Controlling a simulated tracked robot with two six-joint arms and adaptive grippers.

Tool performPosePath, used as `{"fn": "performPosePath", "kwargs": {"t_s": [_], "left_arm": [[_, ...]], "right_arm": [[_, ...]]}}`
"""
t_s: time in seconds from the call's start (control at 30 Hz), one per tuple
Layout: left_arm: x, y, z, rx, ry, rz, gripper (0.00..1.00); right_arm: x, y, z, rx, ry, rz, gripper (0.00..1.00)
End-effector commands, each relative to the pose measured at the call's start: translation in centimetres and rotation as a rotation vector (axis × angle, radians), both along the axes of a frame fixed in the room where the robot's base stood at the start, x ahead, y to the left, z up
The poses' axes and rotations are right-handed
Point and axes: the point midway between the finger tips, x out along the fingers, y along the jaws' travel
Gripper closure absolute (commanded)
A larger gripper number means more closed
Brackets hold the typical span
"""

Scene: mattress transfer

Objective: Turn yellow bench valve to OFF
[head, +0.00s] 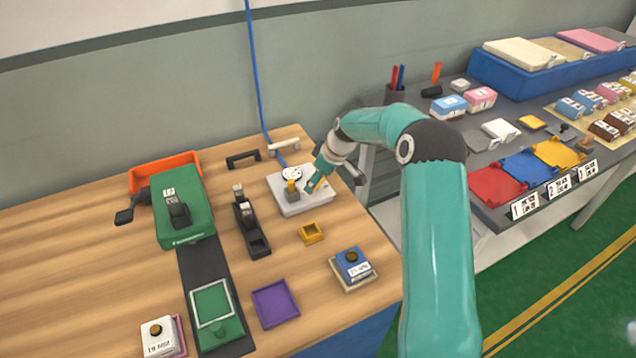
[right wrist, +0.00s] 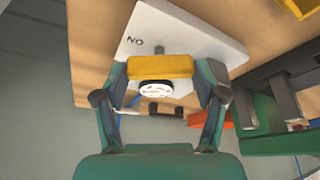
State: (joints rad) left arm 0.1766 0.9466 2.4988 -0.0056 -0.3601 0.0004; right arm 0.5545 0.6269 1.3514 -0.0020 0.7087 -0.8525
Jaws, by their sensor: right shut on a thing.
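The yellow bench valve (head: 291,187) sits on a pale grey plate (head: 318,201) at the back right of the wooden bench. In the right wrist view its yellow handle (right wrist: 160,67) lies crosswise between my fingers. My right gripper (head: 306,184) reaches the valve from the right. In the right wrist view the gripper (right wrist: 164,70) is shut on the handle, one finger at each end. Dark lettering (right wrist: 135,41) on the plate appears as "NO" in that view, perhaps an upside-down ON. A white round dial (head: 292,173) is beside the handle. My left gripper is out of view.
A blue hose (head: 256,80) runs down the wall towards the plate. Black (head: 243,159) and white (head: 284,145) bar handles stand behind it. A small yellow tray (head: 311,232) lies in front; a green machine (head: 182,207) stands left. A grey table (head: 480,208) is right.

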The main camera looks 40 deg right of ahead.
Motion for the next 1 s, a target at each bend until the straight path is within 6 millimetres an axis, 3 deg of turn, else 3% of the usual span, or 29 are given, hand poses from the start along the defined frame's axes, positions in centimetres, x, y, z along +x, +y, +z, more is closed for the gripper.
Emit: {"fn": "performPosePath", "kwargs": {"t_s": [0.2, 0.43, 1.0], "left_arm": [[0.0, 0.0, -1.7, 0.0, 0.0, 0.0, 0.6], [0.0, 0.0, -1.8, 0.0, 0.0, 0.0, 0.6], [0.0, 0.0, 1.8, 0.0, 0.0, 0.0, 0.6]], "right_arm": [[0.1, -0.3, -0.2, -0.002, -0.003, 0.203, 0.64], [0.2, -0.3, 0.0, -0.002, -0.002, 0.423, 0.64], [0.4, -0.4, 0.4, -0.004, -0.001, 0.909, 0.64]]}}
